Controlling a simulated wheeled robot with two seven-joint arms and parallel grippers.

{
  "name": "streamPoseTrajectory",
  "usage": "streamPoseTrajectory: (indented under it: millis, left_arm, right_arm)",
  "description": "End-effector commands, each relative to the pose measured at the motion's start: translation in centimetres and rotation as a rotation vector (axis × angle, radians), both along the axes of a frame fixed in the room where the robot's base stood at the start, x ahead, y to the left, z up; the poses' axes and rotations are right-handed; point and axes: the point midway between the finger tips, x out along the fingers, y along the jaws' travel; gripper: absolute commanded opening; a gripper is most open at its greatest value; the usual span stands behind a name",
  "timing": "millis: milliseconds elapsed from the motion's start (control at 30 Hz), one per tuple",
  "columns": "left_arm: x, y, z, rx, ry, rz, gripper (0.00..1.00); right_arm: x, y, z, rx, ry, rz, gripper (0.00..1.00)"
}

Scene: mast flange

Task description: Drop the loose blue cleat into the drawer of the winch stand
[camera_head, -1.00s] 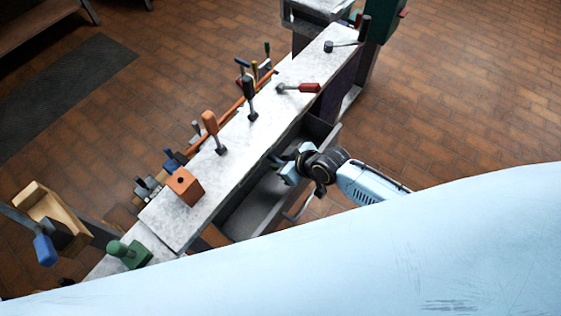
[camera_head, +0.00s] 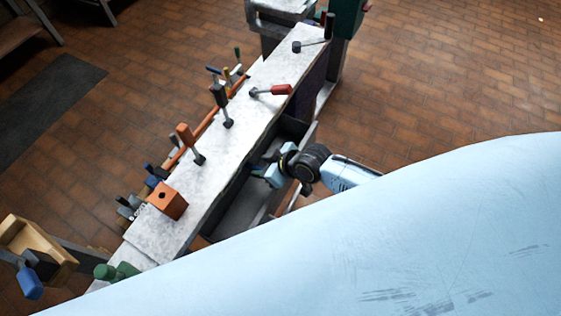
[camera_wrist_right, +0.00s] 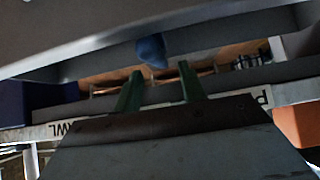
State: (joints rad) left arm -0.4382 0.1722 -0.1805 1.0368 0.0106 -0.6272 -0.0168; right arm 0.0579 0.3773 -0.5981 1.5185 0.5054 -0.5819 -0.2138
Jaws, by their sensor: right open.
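The winch stand is a long bench with a pale worktop (camera_head: 228,150). Its drawer (camera_head: 240,212) is pulled out on the right side, with a dark grey interior. My right gripper (camera_head: 264,168) is over the drawer, close to the worktop's edge. In the right wrist view its two green fingers (camera_wrist_right: 160,68) are apart, with nothing clearly held between them. A small rounded blue thing (camera_wrist_right: 151,50), probably the cleat, shows just beyond the fingertips. I cannot tell whether it touches a surface. The cleat does not show clearly in the head view. My left gripper is not in view.
On the worktop are an orange block (camera_head: 167,200), upright handled tools such as an orange one (camera_head: 186,136), and a red-handled tool (camera_head: 272,91). Green fittings (camera_head: 115,271) are at the near end. A wooden box (camera_head: 38,250) is at left. Open tiled floor lies right.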

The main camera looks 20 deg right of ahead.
Motion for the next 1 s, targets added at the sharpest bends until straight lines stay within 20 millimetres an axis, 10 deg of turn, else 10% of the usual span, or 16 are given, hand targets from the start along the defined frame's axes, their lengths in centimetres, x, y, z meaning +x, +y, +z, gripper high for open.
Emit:
streamPoseTrajectory:
  millis: [33,567,1000]
  left_arm:
    - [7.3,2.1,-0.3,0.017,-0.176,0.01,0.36]
    - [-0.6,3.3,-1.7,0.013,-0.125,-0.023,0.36]
    - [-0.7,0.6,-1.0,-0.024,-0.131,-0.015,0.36]
  right_arm:
    - [-0.5,-0.4,-0.3,-0.002,0.002,0.001,0.41]
    - [-4.8,-3.7,4.8,-0.002,0.002,0.002,0.41]
    - [-6.3,-4.9,6.6,-0.001,0.002,0.001,0.41]
